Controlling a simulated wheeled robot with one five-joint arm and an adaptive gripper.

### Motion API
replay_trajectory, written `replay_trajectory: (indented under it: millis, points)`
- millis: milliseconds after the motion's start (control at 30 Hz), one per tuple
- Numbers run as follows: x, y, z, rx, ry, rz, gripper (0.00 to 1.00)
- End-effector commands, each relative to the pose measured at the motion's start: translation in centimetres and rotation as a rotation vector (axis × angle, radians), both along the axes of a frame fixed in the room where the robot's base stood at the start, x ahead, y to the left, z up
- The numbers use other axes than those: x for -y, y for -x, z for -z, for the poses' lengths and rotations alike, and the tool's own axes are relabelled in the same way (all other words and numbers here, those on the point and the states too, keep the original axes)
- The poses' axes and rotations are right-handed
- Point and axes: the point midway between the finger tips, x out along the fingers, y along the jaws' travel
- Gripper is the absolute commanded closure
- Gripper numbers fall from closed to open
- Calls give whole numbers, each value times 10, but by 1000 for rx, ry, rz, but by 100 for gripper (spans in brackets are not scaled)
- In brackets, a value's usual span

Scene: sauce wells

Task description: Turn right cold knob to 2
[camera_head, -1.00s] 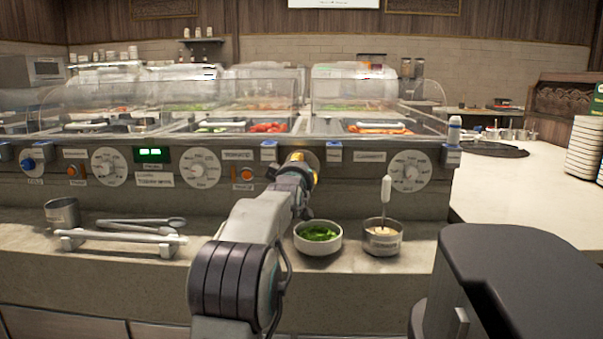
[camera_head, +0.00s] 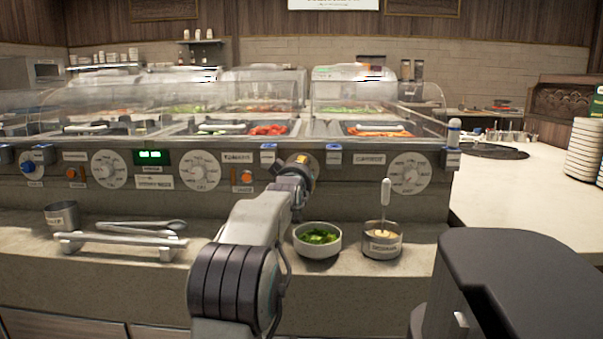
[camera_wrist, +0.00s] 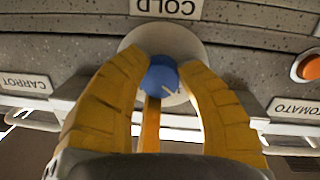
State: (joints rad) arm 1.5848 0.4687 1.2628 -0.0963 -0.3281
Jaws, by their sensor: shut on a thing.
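The blue knob (camera_wrist: 161,76) sits on a pale round plate (camera_wrist: 190,47) under a COLD label (camera_wrist: 166,8), which shows upside down in the wrist view. A short light pointer mark on the knob points toward the lower right of that view. My gripper (camera_wrist: 163,79) is shut on the knob, with yellow fingers on both sides and a third below. No scale numbers are readable around it. In the head view my gripper (camera_head: 303,167) is at the front panel (camera_head: 330,190) and hides the knob.
Large white dials (camera_head: 200,170) and (camera_head: 410,173) flank the spot, with an orange button (camera_head: 246,176) to the left. A bowl of greens (camera_head: 317,240) and a metal sauce cup (camera_head: 382,241) stand on the ledge below. A metal rail (camera_head: 120,237) and tongs lie left.

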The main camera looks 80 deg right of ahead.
Motion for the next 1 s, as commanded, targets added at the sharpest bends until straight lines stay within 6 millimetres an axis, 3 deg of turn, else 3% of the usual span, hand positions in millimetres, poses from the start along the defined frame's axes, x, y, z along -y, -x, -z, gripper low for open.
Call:
replay_trajectory:
  millis: [67, 100, 367, 733, 1000]
  points:
    - [-1, -5, -10, -1, 23, -7, 98]
    - [-1, -5, -10, -1, 23, -7, 64]
    - [-1, -3, -7, -1, 15, -4, 41]
    - [-3, -1, -4, -1, 9, -2, 40]
    - [-25, -2, -5, -1, 8, -2, 40]
